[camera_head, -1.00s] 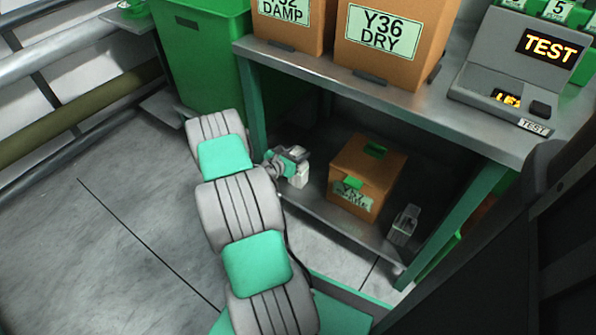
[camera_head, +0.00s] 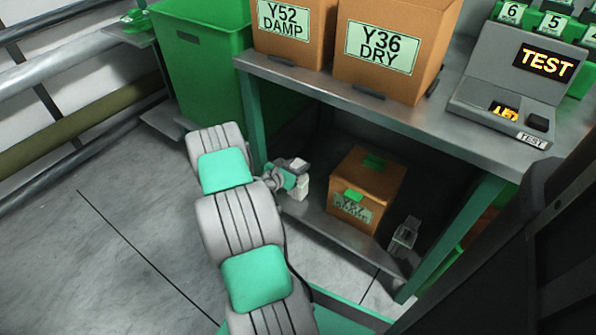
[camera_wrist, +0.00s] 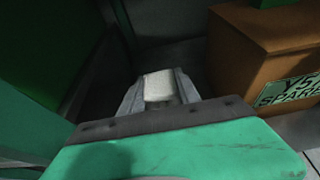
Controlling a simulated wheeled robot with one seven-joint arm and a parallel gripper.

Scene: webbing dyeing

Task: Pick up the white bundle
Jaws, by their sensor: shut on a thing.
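The white bundle (camera_wrist: 158,86) sits between the two fingers of my gripper (camera_wrist: 160,92) in the wrist view, with a finger against each side. My gripper is shut on it. In the head view my gripper (camera_head: 297,180) is at the left end of the lower shelf under the bench, and a small pale part of the bundle (camera_head: 302,188) shows at its tip. Whether the bundle touches the shelf I cannot tell.
A brown box (camera_head: 366,190) labelled Y5-something stands on the lower shelf (camera_head: 345,236), right of my gripper. A small clear holder (camera_head: 404,236) stands further right. A green bench leg (camera_head: 250,120) and green bin (camera_head: 203,65) are close on the left. The bench top (camera_head: 400,110) is overhead.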

